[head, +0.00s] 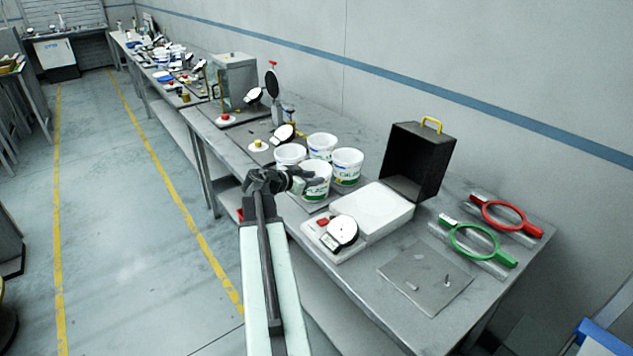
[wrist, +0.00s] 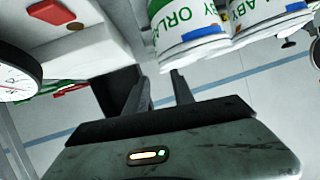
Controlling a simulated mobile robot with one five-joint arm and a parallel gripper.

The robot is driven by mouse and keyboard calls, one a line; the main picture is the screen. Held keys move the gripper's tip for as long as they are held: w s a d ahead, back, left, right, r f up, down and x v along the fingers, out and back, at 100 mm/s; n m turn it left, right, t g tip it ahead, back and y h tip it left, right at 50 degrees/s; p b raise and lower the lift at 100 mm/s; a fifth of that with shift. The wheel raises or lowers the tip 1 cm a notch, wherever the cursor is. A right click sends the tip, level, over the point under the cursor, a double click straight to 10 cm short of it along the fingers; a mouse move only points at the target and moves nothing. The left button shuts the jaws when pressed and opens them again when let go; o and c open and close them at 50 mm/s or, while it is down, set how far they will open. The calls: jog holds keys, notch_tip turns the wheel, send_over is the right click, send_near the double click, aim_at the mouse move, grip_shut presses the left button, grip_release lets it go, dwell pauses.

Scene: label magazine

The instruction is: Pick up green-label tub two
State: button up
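Several white tubs stand in a cluster on the bench in the head view. The front tub (head: 316,194) and the right tub (head: 347,167) show green on their labels; I cannot read which is tub two. My gripper (head: 312,181) is in front of the front tub and hides part of it. In the wrist view, the two fingers of my gripper (wrist: 161,82) are apart with nothing between them. Two tubs with green and blue bands, one nearer (wrist: 185,28) and one beside it (wrist: 265,18), show above and to the right of the fingers.
A white scale (head: 372,210) with a round dial (head: 342,231) stands right of the tubs, with a black box (head: 416,160) behind it. Green (head: 473,241) and red (head: 500,215) ring tools lie farther right. Small instruments stand behind the tubs on the left.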

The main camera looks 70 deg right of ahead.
aim_at(326, 177)
jog(key=b+x, duration=0.2)
jog(key=x, duration=0.4)
jog(key=shift+d+f, duration=0.1)
jog(key=shift+f, duration=0.05)
grip_shut()
dwell(1.2)
